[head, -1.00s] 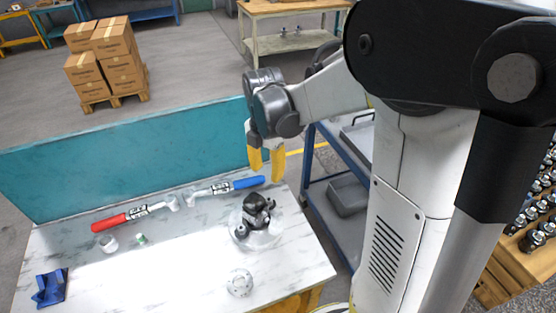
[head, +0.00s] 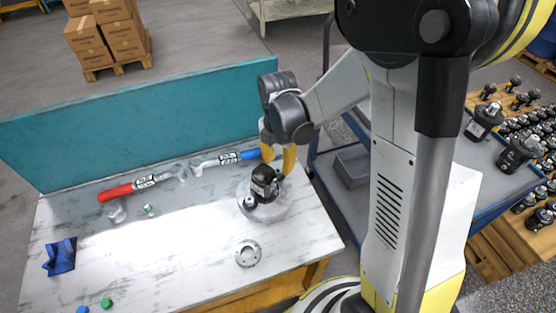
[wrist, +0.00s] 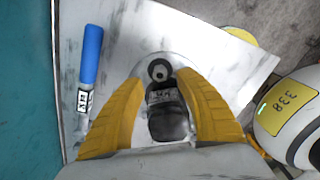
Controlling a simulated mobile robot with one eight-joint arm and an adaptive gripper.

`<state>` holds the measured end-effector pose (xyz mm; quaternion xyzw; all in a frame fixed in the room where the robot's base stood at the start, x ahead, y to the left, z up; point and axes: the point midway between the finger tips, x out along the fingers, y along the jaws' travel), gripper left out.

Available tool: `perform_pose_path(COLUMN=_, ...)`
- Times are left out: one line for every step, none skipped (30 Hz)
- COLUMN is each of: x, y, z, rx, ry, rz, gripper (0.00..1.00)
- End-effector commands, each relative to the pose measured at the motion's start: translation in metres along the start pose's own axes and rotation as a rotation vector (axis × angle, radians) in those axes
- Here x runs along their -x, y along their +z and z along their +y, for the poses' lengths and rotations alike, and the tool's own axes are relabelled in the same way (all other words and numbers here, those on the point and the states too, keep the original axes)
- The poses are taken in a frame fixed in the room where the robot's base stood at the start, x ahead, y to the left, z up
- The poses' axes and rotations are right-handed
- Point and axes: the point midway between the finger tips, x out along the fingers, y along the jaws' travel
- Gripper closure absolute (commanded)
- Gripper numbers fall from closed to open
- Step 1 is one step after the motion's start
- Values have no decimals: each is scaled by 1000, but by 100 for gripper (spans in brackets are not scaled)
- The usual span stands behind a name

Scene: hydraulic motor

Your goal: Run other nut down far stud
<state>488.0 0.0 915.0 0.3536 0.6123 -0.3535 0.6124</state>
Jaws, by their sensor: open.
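A black hydraulic motor (head: 264,180) stands on a pale round base (head: 280,211) near the right end of the workbench. In the wrist view, the motor (wrist: 168,120) shows between my fingers, with a round grey port or fitting (wrist: 158,70) at its upper end. My gripper (head: 278,160) is open, its yellow fingers just above and around the motor's top. In the wrist view, the fingers (wrist: 159,76) lie either side of the motor, and I cannot tell if they touch it. I cannot make out the nut or the far stud.
A blue-handled wrench (head: 226,158) and a red-handled wrench (head: 142,182) lie along the teal back panel (head: 150,130). A metal flange disc (head: 248,253) lies in front of the motor. A blue holder (head: 61,257) is at the left.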

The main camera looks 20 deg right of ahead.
Motion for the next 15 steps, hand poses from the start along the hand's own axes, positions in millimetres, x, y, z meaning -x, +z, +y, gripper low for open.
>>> perform_pose_path(x=-11, y=0, z=0, rx=0, ry=0, rz=0, gripper=59)
perform_pose_path(x=-13, y=0, z=0, rx=0, ry=0, rz=0, gripper=59)
perform_pose_path(x=-16, y=0, z=0, rx=0, ry=0, rz=0, gripper=59)
perform_pose_path(x=-18, y=0, z=0, rx=0, ry=0, rz=0, gripper=59)
perform_pose_path(x=-19, y=0, z=0, rx=0, ry=0, rz=0, gripper=59)
perform_pose_path(x=-20, y=0, z=0, rx=0, ry=0, rz=0, gripper=59)
perform_pose_path(x=-20, y=0, z=0, rx=0, ry=0, rz=0, gripper=59)
perform_pose_path(x=-21, y=0, z=0, rx=0, ry=0, rz=0, gripper=59)
perform_pose_path(x=-20, y=0, z=0, rx=0, ry=0, rz=0, gripper=59)
perform_pose_path(x=-20, y=0, z=0, rx=0, ry=0, rz=0, gripper=59)
perform_pose_path(x=-20, y=0, z=0, rx=0, ry=0, rz=0, gripper=59)
perform_pose_path(x=-20, y=0, z=0, rx=0, ry=0, rz=0, gripper=59)
perform_pose_path(x=-20, y=0, z=0, rx=0, ry=0, rz=0, gripper=59)
perform_pose_path(x=-20, y=0, z=0, rx=0, ry=0, rz=0, gripper=59)
perform_pose_path(x=-20, y=0, z=0, rx=0, ry=0, rz=0, gripper=59)
